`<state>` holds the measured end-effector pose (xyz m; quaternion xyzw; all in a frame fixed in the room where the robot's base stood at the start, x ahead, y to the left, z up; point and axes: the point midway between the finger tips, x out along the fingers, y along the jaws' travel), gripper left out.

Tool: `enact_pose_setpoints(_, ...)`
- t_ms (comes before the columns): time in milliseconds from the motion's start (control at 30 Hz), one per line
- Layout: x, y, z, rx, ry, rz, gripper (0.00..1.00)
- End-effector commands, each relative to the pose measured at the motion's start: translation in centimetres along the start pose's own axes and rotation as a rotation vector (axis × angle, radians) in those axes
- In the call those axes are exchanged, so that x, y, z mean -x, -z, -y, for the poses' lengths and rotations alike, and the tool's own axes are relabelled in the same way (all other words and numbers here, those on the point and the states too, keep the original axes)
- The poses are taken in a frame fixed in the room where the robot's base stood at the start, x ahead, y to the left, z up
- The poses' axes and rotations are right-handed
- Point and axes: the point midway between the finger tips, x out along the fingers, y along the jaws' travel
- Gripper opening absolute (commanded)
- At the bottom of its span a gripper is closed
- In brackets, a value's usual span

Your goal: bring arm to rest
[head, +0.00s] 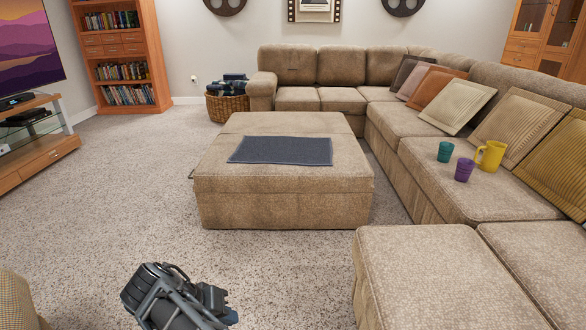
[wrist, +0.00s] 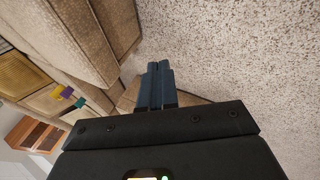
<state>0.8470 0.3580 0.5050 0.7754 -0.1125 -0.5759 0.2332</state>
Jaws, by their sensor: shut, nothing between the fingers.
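My arm shows at the bottom of the head view, folded low over the carpet, with my gripper (head: 215,305) at its right end. In the wrist view my gripper (wrist: 160,68) has its two dark fingers side by side and touching, with nothing between them. The fingers point out over the carpet beside the brown upholstery. The fingertips are too small to make out in the head view.
A brown ottoman (head: 280,200) with a dark blue mat (head: 281,151) stands ahead. The sectional sofa (head: 440,145) runs along the right, holding cushions, a teal cup (head: 445,152), a purple cup (head: 464,170) and a yellow mug (head: 490,156). Carpet (head: 110,200) is free at left.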

Motion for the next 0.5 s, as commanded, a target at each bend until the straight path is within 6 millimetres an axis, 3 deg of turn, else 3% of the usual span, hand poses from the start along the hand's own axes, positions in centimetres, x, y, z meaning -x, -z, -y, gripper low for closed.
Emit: enact_pose_setpoints(500,-4.0,-3.3,1.6,0.03,0.096,-0.009,0.0)
